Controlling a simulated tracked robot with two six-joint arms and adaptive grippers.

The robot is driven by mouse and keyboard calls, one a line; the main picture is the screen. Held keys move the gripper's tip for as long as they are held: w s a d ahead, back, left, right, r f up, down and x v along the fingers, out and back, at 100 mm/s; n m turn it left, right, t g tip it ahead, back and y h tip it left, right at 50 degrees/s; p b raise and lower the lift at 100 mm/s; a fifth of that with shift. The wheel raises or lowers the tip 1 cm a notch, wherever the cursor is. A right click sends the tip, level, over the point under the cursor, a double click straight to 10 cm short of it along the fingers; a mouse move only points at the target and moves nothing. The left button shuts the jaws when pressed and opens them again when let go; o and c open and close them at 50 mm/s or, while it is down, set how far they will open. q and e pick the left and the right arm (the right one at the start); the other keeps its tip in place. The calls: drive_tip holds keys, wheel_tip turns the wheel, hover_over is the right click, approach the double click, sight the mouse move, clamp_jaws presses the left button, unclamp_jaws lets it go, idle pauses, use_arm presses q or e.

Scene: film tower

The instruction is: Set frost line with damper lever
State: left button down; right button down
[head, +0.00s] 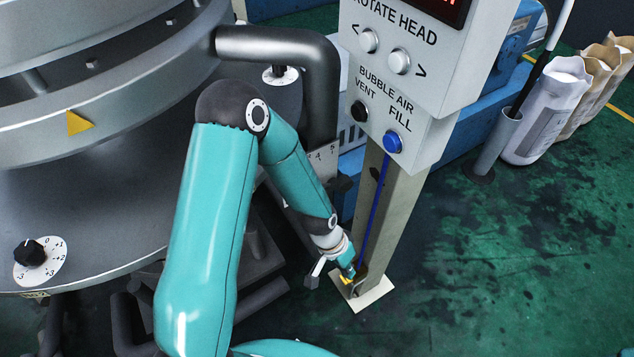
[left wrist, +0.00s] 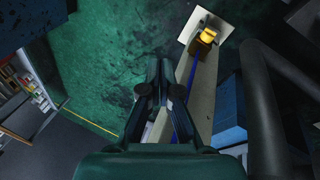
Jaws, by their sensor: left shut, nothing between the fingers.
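My left gripper (head: 348,270) is low beside the pale control post, near its foot. In the left wrist view its two dark fingers (left wrist: 160,72) are together with nothing between them. A small pale plate with number marks (head: 324,157) shows behind my forearm, below the black bent pipe. My arm covers part of it, and I cannot make out a damper lever there for certain. A small yellow part (left wrist: 207,36) sits at the post's foot, beyond the fingertips and apart from them in the left wrist view. My right gripper is out of view.
The control box (head: 408,70) with BUBBLE AIR buttons tops the post (head: 388,225). A blue hose (head: 375,210) runs down the post. The large round grey machine (head: 100,200) with a dial (head: 40,262) fills the left. White sacks (head: 545,110) stand back right. Green floor (head: 520,260) at right is clear.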

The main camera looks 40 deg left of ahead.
use_arm(q)
drive_tip(key=w+a+r+m+y, duration=0.1)
drive_tip(key=w+a+r+m, duration=0.1)
drive_tip(key=w+a+r, duration=0.7)
drive_tip(key=a+r+m+y, duration=0.1)
drive_tip(key=a+r, duration=0.3)
drive_tip(key=r, duration=0.4)
drive_tip(key=a+r+m+y, duration=0.1)
drive_tip(key=a+r, duration=0.2)
drive_tip(key=r, duration=0.5)
drive_tip(key=shift+t, duration=0.3)
drive_tip(key=f, duration=0.8)
drive_tip(key=w+f, duration=0.1)
drive_tip(key=f, duration=0.2)
drive_tip(key=shift+w+f, duration=0.1)
drive_tip(key=shift+f, duration=0.95)
